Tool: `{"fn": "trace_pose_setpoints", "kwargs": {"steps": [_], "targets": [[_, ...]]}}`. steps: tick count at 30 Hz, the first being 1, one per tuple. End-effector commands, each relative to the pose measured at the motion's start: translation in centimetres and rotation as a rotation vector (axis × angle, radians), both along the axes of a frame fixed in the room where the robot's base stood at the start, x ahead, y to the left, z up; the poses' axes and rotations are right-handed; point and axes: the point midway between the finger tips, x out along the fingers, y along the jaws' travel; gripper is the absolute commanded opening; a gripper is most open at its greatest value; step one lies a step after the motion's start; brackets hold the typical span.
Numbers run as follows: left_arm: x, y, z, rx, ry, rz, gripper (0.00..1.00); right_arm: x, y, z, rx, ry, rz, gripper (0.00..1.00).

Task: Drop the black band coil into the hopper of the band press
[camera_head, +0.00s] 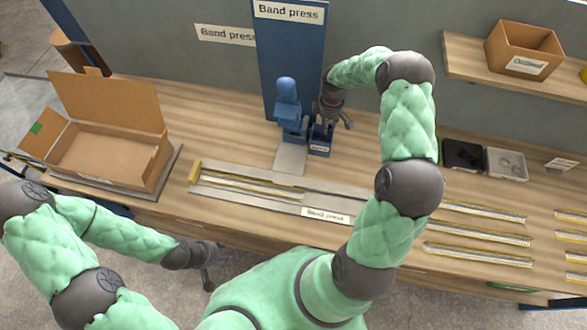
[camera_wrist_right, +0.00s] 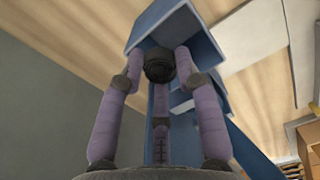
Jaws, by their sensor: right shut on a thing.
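The band press (camera_head: 287,95) is a blue machine with a tall blue back panel, at the back middle of the table. Its hopper is a small open blue box (camera_head: 319,150) at the front right of the press. My right gripper (camera_head: 327,118) points down over this box. In the right wrist view, its purple fingers are shut on the black band coil (camera_wrist_right: 159,65), with the open blue box (camera_wrist_right: 190,25) just beyond the fingertips. In the head view the coil is hidden by the gripper. My left gripper (camera_head: 208,268) hangs low at the table's front edge; its opening is unclear.
A metal strip fixture with yellow ends (camera_head: 245,188) lies in front of the press. An open cardboard box (camera_head: 110,155) stands at left. Black and grey trays (camera_head: 462,155) and several yellow-edged strips (camera_head: 485,235) lie at right. A shelf holds a cardboard bin (camera_head: 523,45).

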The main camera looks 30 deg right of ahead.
Motion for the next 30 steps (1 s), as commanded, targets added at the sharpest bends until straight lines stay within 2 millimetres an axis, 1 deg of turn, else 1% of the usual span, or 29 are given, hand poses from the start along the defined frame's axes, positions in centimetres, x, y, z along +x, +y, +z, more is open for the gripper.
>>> {"fn": "trace_pose_setpoints", "kwargs": {"steps": [1,2,3,4,13,17,20,22,30], "targets": [[0.0,0.0,0.0,0.0,0.0,0.0,0.4,0.0,0.0,0.0,0.0,0.0,0.0,0.21],[0.0,0.0,0.0,0.0,0.0,0.0,0.4,0.0,0.0,0.0,0.0,0.0,0.0,0.42],[0.0,0.0,0.0,0.0,0.0,0.0,0.4,0.0,0.0,0.0,0.0,0.0,0.0,0.53],[0.0,0.0,0.0,0.0,0.0,0.0,0.4,0.0,0.0,0.0,0.0,0.0,0.0,0.61],[0.0,0.0,0.0,0.0,0.0,0.0,0.4,0.0,0.0,0.1,0.0,0.0,0.0,0.61],[0.0,0.0,0.0,0.0,0.0,0.0,0.4,0.1,0.0,0.6,-0.001,-0.002,0.0,0.61],[0.0,0.0,0.0,0.0,0.0,0.0,0.4,0.2,0.0,1.9,-0.002,-0.004,0.0,0.61],[0.0,0.0,0.0,0.0,0.0,0.0,0.4,0.2,0.0,3.1,-0.001,-0.005,0.0,0.61],[0.0,0.0,0.0,0.0,0.0,0.0,0.4,0.1,0.0,8.4,-0.001,-0.003,0.0,0.61]]}}
